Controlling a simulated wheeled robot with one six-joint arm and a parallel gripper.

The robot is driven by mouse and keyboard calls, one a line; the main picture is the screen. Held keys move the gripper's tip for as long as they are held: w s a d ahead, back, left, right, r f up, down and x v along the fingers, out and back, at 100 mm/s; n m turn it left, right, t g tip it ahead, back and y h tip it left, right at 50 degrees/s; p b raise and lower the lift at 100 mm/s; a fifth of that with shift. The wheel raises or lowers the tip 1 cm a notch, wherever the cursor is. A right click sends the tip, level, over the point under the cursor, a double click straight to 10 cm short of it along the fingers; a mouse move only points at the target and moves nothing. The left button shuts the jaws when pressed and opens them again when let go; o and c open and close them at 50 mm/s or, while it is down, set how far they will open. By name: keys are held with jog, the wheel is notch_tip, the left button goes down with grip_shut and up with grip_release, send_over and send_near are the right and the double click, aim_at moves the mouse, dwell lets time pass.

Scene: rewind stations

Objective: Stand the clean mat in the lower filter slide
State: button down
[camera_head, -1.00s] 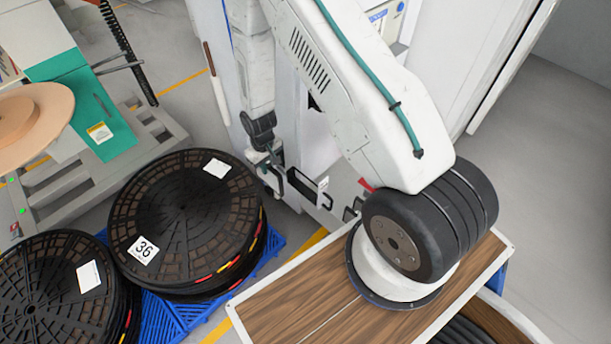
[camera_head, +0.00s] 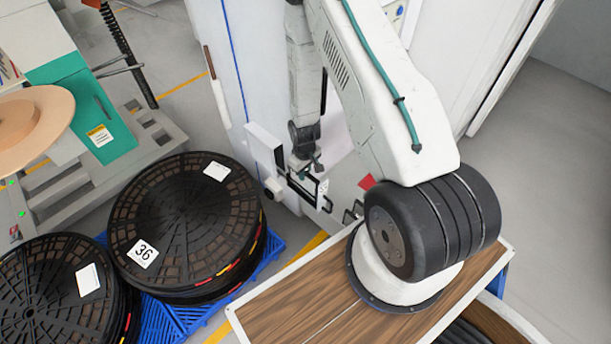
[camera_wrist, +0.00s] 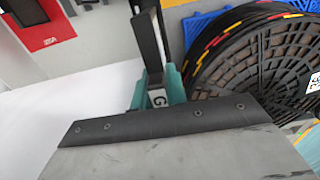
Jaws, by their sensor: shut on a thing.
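My gripper (camera_head: 304,170) is low beside the tall white cabinet, at a dark rectangular frame (camera_head: 308,188) on its side. In the wrist view, the teal fingers of my gripper (camera_wrist: 157,92) are shut on a dark upright bar (camera_wrist: 149,40). A white label with a G (camera_wrist: 157,97) shows between the fingers. The bar looks like a handle, but I cannot tell whether it belongs to a filter slide. I cannot make out the clean mat in either view.
A white box-like part (camera_head: 262,144) juts from the cabinet (camera_head: 228,80) left of my gripper. Black reels (camera_head: 185,215) stand on a blue pallet (camera_head: 165,315) at the left. A wooden-topped unit (camera_head: 290,300) is at the front. A red panel (camera_wrist: 45,25) shows in the wrist view.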

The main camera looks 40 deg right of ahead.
jog(key=shift+d+f, duration=0.15)
jog(key=shift+f, duration=0.9)
jog(key=shift+f, duration=0.15)
jog(key=c, duration=1.4)
grip_release()
